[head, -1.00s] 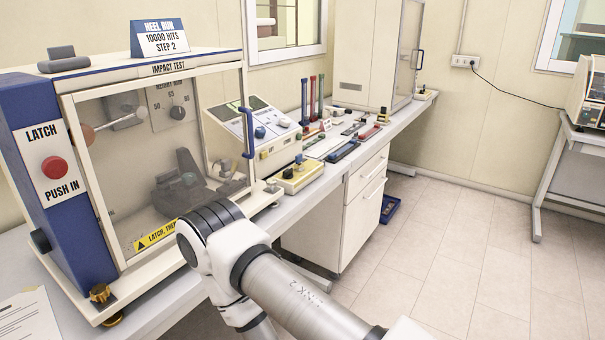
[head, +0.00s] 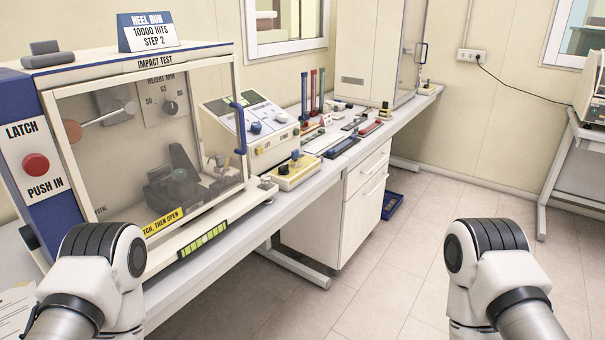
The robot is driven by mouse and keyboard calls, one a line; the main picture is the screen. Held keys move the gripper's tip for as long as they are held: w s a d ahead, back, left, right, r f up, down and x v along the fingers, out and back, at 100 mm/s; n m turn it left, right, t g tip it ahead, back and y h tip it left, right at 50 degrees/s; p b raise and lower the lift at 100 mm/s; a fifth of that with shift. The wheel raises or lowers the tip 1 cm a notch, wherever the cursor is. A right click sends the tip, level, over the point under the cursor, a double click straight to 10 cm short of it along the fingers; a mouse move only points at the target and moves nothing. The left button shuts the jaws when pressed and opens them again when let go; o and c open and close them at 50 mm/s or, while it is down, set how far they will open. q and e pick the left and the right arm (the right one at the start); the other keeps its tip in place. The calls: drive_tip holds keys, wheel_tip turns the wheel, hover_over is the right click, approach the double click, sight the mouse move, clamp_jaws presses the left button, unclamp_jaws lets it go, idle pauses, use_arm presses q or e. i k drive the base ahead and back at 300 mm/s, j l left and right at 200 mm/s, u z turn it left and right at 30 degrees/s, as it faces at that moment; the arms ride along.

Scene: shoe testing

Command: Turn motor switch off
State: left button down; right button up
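The impact test machine (head: 150,52) stands on the bench at left, its clear door (head: 105,135) shut in its frame. Its side bears a red latch button (head: 36,164). To its right is a sloped control unit (head: 268,143) with screens, a blue knob and small buttons. In front of that sits a small cream and yellow box (head: 294,172) with knobs on top. No motor switch label is legible, so I cannot tell which control it is or its position. Both my arms show only as links at the bottom left and right; neither gripper is in view.
The bench (head: 215,225) runs back along the wall, with coloured strips and tools (head: 342,148) on it. A cabinet (head: 375,55) stands at the far end. Drawers (head: 364,200) are below. The tiled floor (head: 410,235) at centre right is clear.

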sight(282, 170)
drive_tip(key=i+l, duration=0.2)
drive_tip(key=l, duration=0.15)
drive_tip(key=i+l, duration=0.45)
drive_tip(key=l, duration=0.25)
drive_tip(key=u, duration=0.05)
